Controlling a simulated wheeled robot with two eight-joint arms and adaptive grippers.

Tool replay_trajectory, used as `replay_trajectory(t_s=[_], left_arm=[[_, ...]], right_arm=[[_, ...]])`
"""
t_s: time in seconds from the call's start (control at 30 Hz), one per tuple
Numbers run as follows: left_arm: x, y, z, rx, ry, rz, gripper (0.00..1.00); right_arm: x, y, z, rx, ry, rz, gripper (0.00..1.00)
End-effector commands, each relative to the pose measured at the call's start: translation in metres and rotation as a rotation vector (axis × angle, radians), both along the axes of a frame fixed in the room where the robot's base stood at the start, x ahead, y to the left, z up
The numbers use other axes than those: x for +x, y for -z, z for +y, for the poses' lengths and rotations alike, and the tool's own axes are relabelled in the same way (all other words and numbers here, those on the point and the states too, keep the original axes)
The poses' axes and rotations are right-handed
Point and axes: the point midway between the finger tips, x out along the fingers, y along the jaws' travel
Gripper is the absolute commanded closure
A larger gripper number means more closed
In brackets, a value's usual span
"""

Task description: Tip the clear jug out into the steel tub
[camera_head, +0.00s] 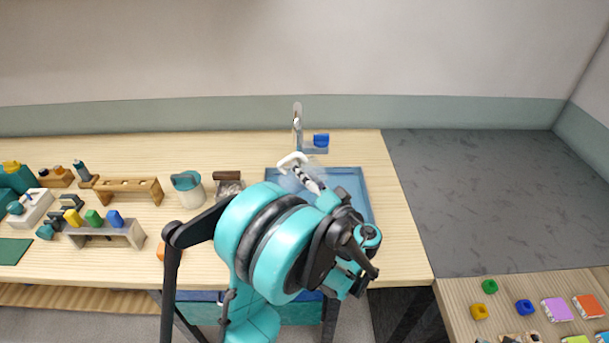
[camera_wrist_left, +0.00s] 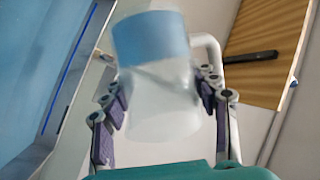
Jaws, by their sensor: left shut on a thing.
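The clear jug (camera_wrist_left: 165,115) is between the fingers of my left gripper (camera_wrist_left: 162,98) in the left wrist view. It has a blue band at its far end; I cannot tell if this is liquid. In the head view, the jug (camera_head: 289,184) shows only in part beside the striped fingers of my left gripper (camera_head: 308,178), which is shut on it. The blue-grey tub (camera_head: 361,192) is set in the counter below; my arm covers much of it. The jug is over its back left part. My right gripper is not in view.
A tap (camera_head: 297,122) and a blue block (camera_head: 321,140) are behind the tub. A white pot with a teal lid (camera_head: 187,188) and wooden racks (camera_head: 128,190) stand to the left.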

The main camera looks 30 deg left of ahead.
Motion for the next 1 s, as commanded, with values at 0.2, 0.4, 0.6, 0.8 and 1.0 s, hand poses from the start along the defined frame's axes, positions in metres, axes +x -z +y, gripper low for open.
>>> replay_trajectory(t_s=[0.2,0.4,0.6,0.8,1.0], left_arm=[[0.000,-0.003,-0.001,0.047,-0.001,0.029,0.82],[0.000,-0.003,-0.001,0.046,-0.001,0.028,0.82],[0.001,-0.004,-0.002,0.111,-0.001,0.068,0.82],[0.001,-0.009,-0.002,0.132,-0.001,0.080,0.82],[0.001,-0.009,-0.002,0.132,-0.001,0.080,0.82]], right_arm=[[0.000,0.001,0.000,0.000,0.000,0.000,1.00],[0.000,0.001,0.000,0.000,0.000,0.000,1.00],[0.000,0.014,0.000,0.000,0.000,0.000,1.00],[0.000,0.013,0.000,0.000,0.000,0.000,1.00],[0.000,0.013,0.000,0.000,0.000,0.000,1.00]])
